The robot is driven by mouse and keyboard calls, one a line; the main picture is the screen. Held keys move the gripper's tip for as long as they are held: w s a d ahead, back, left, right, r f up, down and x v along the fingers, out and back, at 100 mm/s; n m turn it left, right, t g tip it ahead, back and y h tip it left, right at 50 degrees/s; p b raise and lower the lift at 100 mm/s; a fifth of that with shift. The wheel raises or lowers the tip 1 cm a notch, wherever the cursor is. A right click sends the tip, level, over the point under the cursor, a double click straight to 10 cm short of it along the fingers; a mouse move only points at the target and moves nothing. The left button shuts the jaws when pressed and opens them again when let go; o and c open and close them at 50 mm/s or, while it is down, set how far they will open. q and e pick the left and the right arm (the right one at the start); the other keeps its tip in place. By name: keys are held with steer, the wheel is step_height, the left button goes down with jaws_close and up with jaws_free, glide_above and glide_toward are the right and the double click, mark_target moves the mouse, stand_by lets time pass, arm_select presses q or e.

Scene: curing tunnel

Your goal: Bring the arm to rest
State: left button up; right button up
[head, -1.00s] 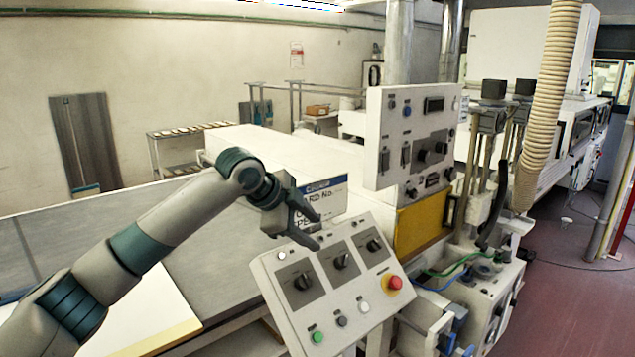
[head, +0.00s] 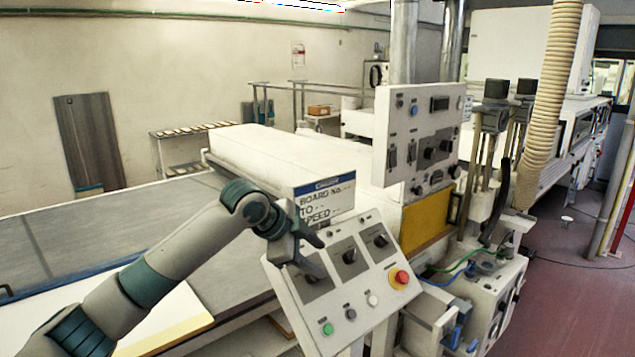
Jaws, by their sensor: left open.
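My left arm comes in from the lower left. Its gripper (head: 318,256) is open and empty, in front of the upper left part of the tilted control panel (head: 345,290). The gripper covers part of the panel's left knob; I cannot tell whether it touches the panel. The middle and right knobs, a red button (head: 401,277) on a yellow base, and green, grey and white buttons below show clearly. A white sign (head: 326,200) with a blue top strip stands just behind the gripper. My right gripper is not in view.
A taller upright panel (head: 418,135) with knobs and a display stands behind to the right. The grey conveyor bed (head: 90,235) spans the left. A beige ribbed hose (head: 550,100) hangs at the right. Red floor (head: 570,300) at the right is mostly clear.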

arm_select(q)
steer(key=s+a+f+n, duration=0.1)
steer(key=s+f+n, duration=0.3)
steer(key=s+f, duration=0.75)
steer(key=s+a+f+n, duration=0.25)
steer(key=s+f, duration=0.65)
steer(key=f, duration=0.6)
steer(key=s+a+f+n+g+y, duration=0.15)
steer(key=s+a+f+n, duration=0.35)
steer(key=s, duration=0.5)
steer(key=s+a+f+n+y, duration=0.2)
steer(key=s+a+y, duration=0.1)
steer(key=s+a, duration=0.5)
steer(key=s+a+f+n+g+y, duration=0.15)
steer(key=s+a+f+n, duration=0.3)
steer(key=s, duration=0.65)
step_height(320, 180, down, 30)
steer(key=s+a+b, duration=0.1)
steer(key=s+b, duration=0.1)
steer(key=s+a+f+m+g+b, duration=0.1)
steer(key=s+a+f, duration=0.2)
steer(key=s+f, duration=1.4)
steer(key=shift+s+f+g, duration=0.25)
steer(key=shift+f+g, duration=0.05)
steer(key=shift+f, duration=0.4)
